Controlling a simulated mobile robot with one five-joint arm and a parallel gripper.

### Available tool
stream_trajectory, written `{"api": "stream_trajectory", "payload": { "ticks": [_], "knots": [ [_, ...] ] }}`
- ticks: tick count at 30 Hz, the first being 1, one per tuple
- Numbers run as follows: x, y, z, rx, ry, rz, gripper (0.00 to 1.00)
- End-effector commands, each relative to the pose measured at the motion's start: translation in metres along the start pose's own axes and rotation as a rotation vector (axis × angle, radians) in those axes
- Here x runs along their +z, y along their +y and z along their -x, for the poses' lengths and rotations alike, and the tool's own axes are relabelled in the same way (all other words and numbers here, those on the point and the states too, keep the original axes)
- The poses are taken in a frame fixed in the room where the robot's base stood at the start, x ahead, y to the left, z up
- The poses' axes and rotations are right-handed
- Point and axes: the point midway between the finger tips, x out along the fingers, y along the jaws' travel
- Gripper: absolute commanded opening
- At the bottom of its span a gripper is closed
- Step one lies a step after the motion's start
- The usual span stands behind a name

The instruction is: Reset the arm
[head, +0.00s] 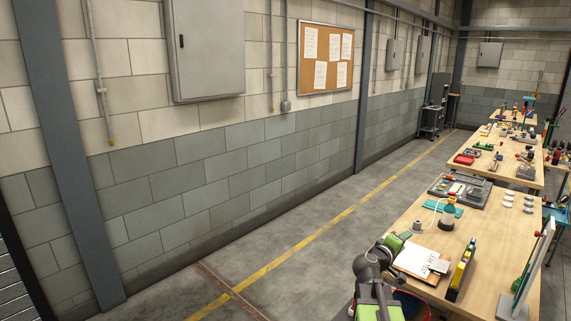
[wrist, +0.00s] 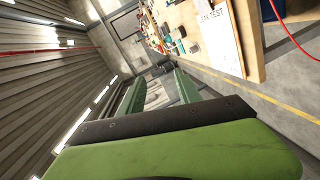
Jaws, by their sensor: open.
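My gripper (wrist: 159,78) shows in the wrist view with its two green fingers apart and nothing between them. It is tilted, and the bench appears sideways at the upper right of that view. In the head view my green and dark arm rises at the bottom, just at the near left corner of the wooden bench (head: 480,246). The gripper's fingers cannot be made out clearly there.
A clipboard (head: 424,262) with a "LEAK TEST" sheet lies close to my arm. A yellow and dark rack (head: 460,269), a flask (head: 447,219) and a grey case (head: 458,188) stand on the bench. The floor (head: 330,262) to the left is clear up to the wall.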

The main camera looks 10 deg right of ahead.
Motion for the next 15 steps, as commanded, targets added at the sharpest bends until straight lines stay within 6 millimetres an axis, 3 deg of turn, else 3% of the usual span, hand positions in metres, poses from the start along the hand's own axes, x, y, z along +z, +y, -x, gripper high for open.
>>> {"api": "stream_trajectory", "payload": {
  "ticks": [1,3,6,9,12,15],
  "knots": [
    [-0.026,-0.030,0.028,-0.083,0.010,-0.060,0.40],
    [-0.048,-0.074,0.065,-0.222,-0.011,-0.144,0.40],
    [-0.067,-0.137,0.123,-0.444,-0.071,-0.236,0.40],
    [-0.072,-0.196,0.187,-0.683,-0.162,-0.292,0.40],
    [-0.066,-0.240,0.249,-0.921,-0.278,-0.319,0.40],
    [-0.051,-0.265,0.300,-1.132,-0.403,-0.327,0.40]
  ]
}}
